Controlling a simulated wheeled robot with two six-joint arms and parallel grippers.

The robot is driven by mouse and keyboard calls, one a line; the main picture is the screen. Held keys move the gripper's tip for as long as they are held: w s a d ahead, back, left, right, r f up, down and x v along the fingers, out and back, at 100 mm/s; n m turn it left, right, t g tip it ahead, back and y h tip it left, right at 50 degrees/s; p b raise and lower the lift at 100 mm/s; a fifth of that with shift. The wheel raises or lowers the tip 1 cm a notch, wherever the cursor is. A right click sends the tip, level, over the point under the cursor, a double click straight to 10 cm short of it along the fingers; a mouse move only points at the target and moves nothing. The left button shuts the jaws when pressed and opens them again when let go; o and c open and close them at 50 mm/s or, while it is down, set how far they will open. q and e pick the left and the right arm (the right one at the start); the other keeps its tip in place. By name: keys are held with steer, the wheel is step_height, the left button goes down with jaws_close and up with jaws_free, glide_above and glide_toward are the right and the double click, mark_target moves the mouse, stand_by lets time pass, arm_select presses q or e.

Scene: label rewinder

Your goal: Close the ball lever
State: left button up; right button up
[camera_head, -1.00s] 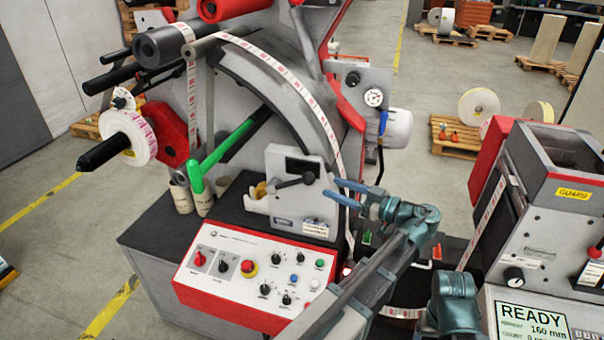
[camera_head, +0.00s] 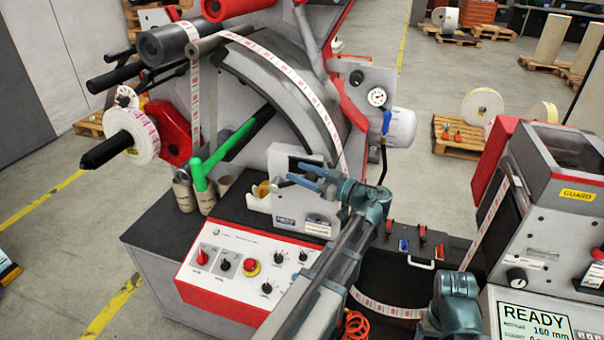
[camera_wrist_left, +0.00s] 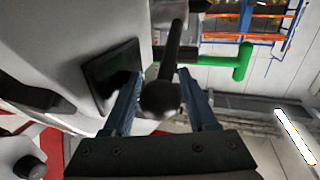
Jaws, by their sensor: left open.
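The ball lever (camera_wrist_left: 160,97) is black, with a round knob at its near end and a rod running up the wrist picture. It belongs to the light grey unit (camera_head: 288,208) on the rewinder, which has a dark display panel. My left gripper (camera_head: 302,176) is open in front of this unit. In the left wrist view its fingers stand on either side of the lever, with the ball between them; I cannot tell whether they touch it. In the head view the gripper hides most of the lever. My right gripper is not in view.
A green handle (camera_head: 215,156) sticks out left of the unit. The control panel (camera_head: 225,270), with several knobs and buttons, lies below, partly hidden by my left arm. A label web (camera_head: 290,80) runs over the curved guide. The guard machine (camera_head: 560,230) stands at right.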

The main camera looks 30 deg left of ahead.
arm_select(q)
jaws_close()
stand_by(1.4)
